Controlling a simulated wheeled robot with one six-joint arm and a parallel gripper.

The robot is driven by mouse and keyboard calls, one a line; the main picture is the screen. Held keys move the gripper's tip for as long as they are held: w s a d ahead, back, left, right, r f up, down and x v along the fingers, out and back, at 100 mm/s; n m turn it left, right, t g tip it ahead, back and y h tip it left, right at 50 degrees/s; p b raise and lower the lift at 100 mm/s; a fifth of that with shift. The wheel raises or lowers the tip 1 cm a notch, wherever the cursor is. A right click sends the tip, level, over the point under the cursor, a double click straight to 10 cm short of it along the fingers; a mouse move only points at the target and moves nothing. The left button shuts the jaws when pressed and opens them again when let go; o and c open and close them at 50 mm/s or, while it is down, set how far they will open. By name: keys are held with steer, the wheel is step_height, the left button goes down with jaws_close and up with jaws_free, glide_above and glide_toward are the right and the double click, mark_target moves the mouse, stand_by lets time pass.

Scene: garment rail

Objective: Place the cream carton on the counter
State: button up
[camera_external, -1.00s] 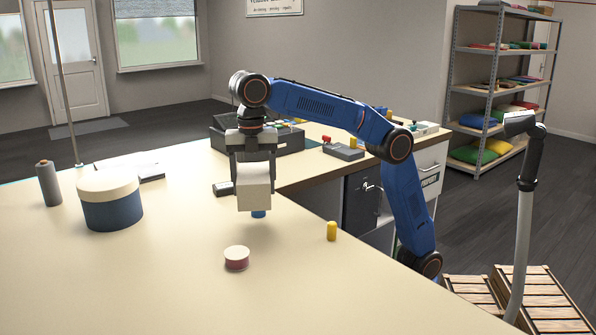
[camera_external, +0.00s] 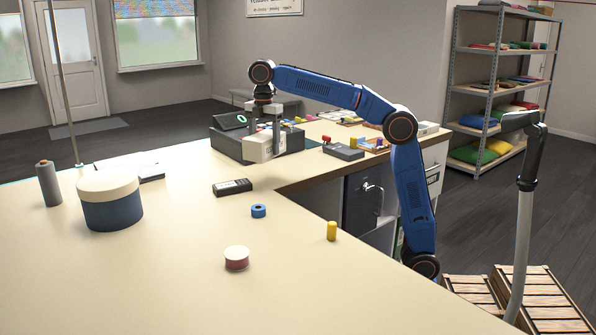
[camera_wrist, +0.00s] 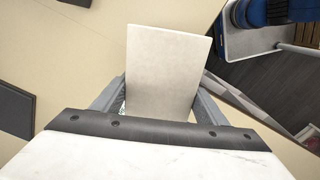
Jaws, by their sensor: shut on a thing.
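The cream carton (camera_external: 264,147) is a pale box held in my gripper (camera_external: 264,132) in the external view. The external view does not clearly show whether the carton's bottom touches anything.
A blue tape roll (camera_external: 258,211), black handheld device (camera_external: 232,187), yellow spool (camera_external: 332,231) and pink-sided round tin (camera_external: 236,258) stand on the counter. A blue drum box with cream lid (camera_external: 110,202) and grey thread cone (camera_external: 48,184) are at left. The dark box (camera_external: 226,141) is close behind the carton.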

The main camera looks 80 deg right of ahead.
steer(key=s+d+m, duration=0.2)
steer(key=s+d, duration=0.1)
steer(key=d, duration=0.6)
steer(key=s+d+m, duration=0.2)
steer(key=s+d, duration=0.1)
steer(key=d, duration=0.5)
steer(key=shift+d+f, duration=0.2)
steer(key=shift+f, duration=5.15)
steer(key=shift+f, duration=0.1)
steer(key=o, duration=1.2)
step_height(320, 180, up, 12)
steer(key=shift+s, duration=0.1)
